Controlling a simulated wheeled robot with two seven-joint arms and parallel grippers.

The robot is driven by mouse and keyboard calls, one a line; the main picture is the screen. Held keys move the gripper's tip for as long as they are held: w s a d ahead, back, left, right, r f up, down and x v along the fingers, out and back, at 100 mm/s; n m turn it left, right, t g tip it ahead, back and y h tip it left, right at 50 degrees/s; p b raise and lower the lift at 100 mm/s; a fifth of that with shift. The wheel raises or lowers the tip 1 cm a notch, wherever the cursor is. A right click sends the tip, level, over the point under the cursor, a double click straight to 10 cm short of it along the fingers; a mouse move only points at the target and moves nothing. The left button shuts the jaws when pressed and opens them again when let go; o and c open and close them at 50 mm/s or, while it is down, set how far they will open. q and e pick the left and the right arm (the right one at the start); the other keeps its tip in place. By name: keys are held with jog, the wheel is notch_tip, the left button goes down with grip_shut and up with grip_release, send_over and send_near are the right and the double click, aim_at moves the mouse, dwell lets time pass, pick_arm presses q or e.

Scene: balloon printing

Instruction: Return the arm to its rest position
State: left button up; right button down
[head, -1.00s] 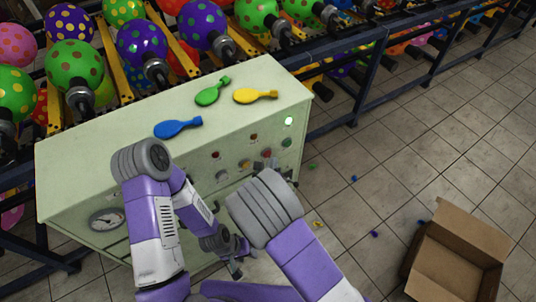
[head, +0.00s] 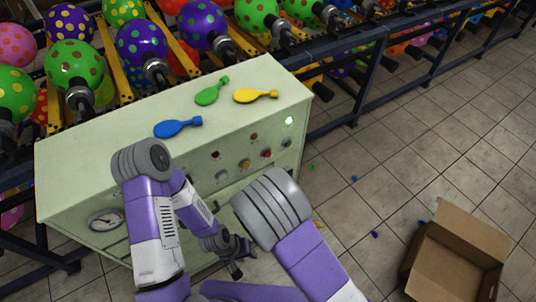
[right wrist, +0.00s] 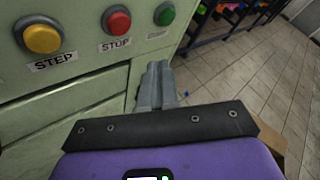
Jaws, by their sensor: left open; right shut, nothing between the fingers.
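My left arm bends down in front of the pale green machine cabinet (head: 85,185). My left gripper (head: 241,262) is low before the cabinet front, open, with nothing seen between its fingers. My right arm comes up from the lower right in the head view and folds at a grey joint; its gripper is hidden there. In the right wrist view my right gripper (right wrist: 156,84) is shut and empty, close to the cabinet front, below the red STOP button (right wrist: 117,21) and green button (right wrist: 164,14). The yellow STEP button (right wrist: 42,38) is to their left.
A blue balloon (head: 177,127), a green balloon (head: 211,92) and a yellow balloon (head: 255,96) lie on the cabinet top. Racks of dotted balloons (head: 142,44) stand behind.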

dwell(0.7)
jog(key=s+d+f+m+g+h, duration=0.5)
jog(key=s+d+f+m+g, duration=0.65)
jog(key=s+d+f, duration=0.2)
jog(key=s+a+f+m+g+y, duration=0.2)
jog(key=s+a+m+g+y, duration=0.15)
jog(key=s+m, duration=0.35)
jog(key=s+a+f+m+g+y, duration=0.3)
jog(key=s+m+y, duration=0.2)
jog(key=m, duration=0.5)
jog(key=w+m+t, duration=0.1)
jog(key=m, duration=0.3)
jog(key=w+d+m+t+y, duration=0.1)
jog(key=w+m, duration=0.1)
jog(key=m, duration=0.3)
jog(key=w+d+m+t+y, duration=0.1)
jog(key=m+t, duration=0.1)
jog(key=m, duration=0.3)
jog(key=shift+w+d+f+y, duration=0.1)
jog(key=shift+w+f+y, duration=0.15)
jog(key=shift+w+f, duration=0.15)
